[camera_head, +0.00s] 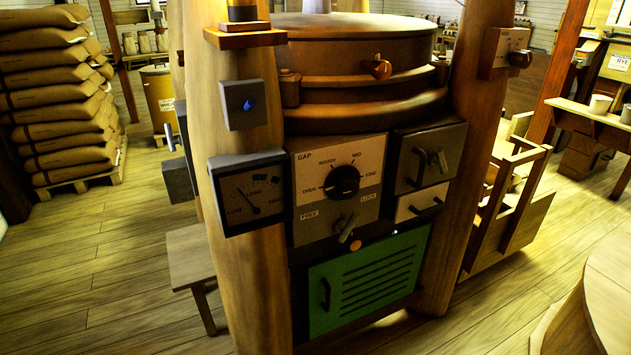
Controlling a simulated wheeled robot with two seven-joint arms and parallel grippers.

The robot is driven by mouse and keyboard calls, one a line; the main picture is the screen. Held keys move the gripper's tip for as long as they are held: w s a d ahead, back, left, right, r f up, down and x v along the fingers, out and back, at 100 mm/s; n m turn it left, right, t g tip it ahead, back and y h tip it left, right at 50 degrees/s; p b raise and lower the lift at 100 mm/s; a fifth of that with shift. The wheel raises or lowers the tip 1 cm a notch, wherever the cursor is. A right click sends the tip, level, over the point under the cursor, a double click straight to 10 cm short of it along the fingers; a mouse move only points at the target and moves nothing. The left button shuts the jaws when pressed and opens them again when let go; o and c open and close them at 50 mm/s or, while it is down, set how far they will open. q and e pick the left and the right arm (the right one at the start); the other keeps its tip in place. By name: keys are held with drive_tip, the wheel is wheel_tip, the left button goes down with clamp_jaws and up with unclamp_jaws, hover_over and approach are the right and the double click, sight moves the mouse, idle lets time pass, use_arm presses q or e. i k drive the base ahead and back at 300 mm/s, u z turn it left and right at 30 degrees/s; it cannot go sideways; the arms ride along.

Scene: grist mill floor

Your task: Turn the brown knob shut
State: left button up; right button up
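A dark brown knob (520,59) sticks out from a pale box (500,52) on the right wooden post. The box carries small markings that I cannot read. A smaller orange-brown knob-like piece (377,68) sits on the front of the round wooden millstone casing (350,38). I cannot tell from this view how far either is turned. Neither of my grippers is in view, and nothing touches either piece.
Between the posts are a black GAP dial (342,181), a FREE/LOCK lever (348,229), a grey drawer panel (428,157) and a green louvred door (366,284). Wooden framing (505,205) stands right of the mill.

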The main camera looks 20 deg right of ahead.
sight(522, 59)
drive_tip(key=z, duration=1.25)
drive_tip(key=k, duration=0.35)
drive_tip(key=z, duration=0.55)
drive_tip(key=i, duration=0.9)
drive_tip(key=u, duration=0.55)
drive_tip(key=i, duration=0.7)
drive_tip(key=u, duration=0.8)
